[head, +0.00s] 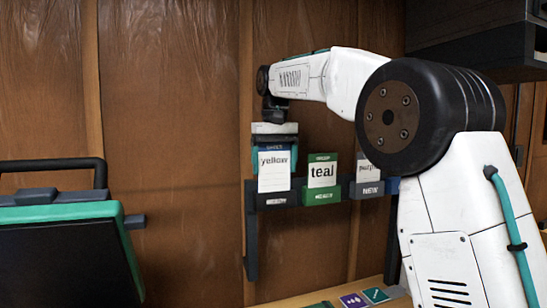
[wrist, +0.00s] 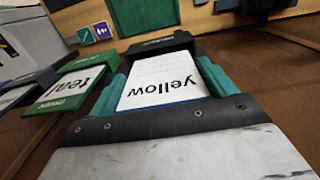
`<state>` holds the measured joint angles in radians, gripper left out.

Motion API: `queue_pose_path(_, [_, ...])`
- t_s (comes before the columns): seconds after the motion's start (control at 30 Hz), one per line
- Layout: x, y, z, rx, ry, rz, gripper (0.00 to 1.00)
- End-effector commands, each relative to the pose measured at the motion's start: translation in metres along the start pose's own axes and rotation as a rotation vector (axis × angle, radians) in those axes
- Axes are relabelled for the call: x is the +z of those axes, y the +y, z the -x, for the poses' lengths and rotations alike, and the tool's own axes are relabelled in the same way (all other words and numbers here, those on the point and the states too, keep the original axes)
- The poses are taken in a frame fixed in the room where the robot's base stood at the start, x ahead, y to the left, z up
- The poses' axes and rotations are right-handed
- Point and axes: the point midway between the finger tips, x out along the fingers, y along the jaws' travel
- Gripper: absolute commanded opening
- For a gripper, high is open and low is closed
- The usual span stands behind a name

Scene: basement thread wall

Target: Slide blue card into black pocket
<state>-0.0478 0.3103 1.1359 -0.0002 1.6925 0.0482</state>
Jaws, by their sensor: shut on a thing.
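The blue card (head: 274,172) has a blue top band and a white face with the word "yellow". My gripper (head: 275,160) is shut on it, with green fingers at both sides of the card. In the wrist view the card (wrist: 162,82) lies between the fingers of my gripper (wrist: 162,64), its face showing. The black pocket (head: 278,199) is at the left end of the wall rail, directly below the card. It also shows in the wrist view (wrist: 156,43), at the card's far end. The card's lower edge meets the pocket's mouth; I cannot tell how deep it sits.
A green pocket (head: 322,196) with a "teal" card (head: 322,174) stands close to the right. A grey pocket (head: 367,190) with a "purple" card is beyond it, partly behind my arm. Small coloured tiles (head: 364,298) lie on the ledge below. The wall left of the rail is bare.

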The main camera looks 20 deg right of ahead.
Motion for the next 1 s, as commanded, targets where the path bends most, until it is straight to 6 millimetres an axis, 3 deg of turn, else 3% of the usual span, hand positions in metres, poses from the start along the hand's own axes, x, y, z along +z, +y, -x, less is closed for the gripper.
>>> queue_pose_path(0.5, [0.000, 0.000, -0.026, 0.000, 0.000, 0.000, 0.61])
queue_pose_path(0.93, [0.000, 0.000, -0.029, 0.000, 0.000, 0.000, 0.61])
queue_pose_path(0.97, [0.000, 0.000, -0.029, 0.000, 0.000, 0.000, 0.77])
queue_pose_path(1.0, [0.000, 0.000, -0.029, 0.000, 0.000, 0.000, 0.76])
